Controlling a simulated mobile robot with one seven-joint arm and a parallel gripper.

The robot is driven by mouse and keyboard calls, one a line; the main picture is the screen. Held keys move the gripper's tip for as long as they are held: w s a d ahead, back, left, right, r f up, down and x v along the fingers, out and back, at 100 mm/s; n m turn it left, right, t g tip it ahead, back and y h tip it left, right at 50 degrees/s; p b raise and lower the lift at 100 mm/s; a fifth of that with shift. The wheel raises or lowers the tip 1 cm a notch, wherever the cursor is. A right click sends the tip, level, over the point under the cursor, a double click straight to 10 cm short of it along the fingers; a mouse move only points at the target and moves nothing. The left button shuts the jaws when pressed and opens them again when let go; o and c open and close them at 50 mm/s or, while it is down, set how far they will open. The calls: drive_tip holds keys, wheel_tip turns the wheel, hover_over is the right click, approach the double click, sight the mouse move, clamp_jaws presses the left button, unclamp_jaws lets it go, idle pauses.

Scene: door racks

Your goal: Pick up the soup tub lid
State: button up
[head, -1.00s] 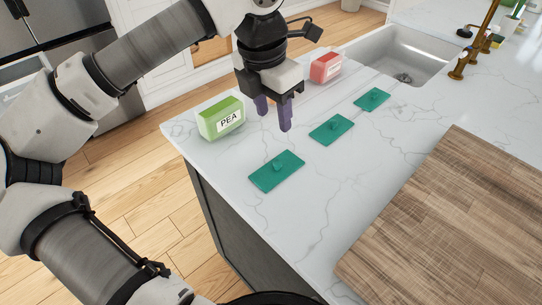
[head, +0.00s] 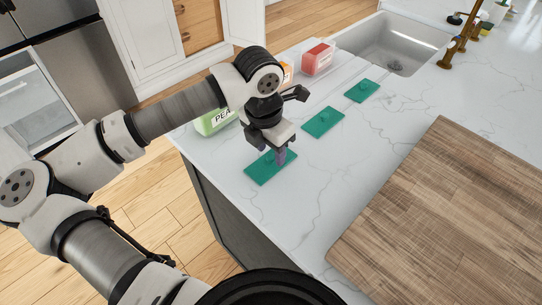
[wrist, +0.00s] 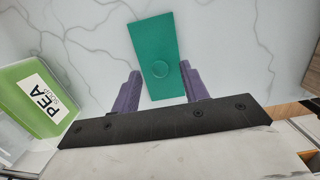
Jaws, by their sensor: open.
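Three flat teal lids with small raised knobs lie in a row on the counter. The nearest lid (head: 262,172) is under my gripper (head: 274,160). In the wrist view this lid (wrist: 155,40) lies with its round knob between the two purple fingers of my gripper (wrist: 160,74). The fingers are apart and nothing is held. I cannot tell whether the fingertips touch the lid. The middle lid (head: 322,122) and far lid (head: 361,91) lie clear of the gripper. The green pea soup tub (wrist: 38,100) stands left of the gripper; my arm partly hides this tub (head: 212,122) in the head view.
A red tub (head: 317,58) stands near the sink (head: 392,48), and an orange tub (head: 288,72) is mostly hidden behind my arm. A wooden board (head: 450,220) lies at right. The counter (head: 345,165) between lids and board is clear.

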drive_tip(key=shift+f, duration=0.7)
clamp_jaws()
drive_tip(key=shift+r, duration=0.1)
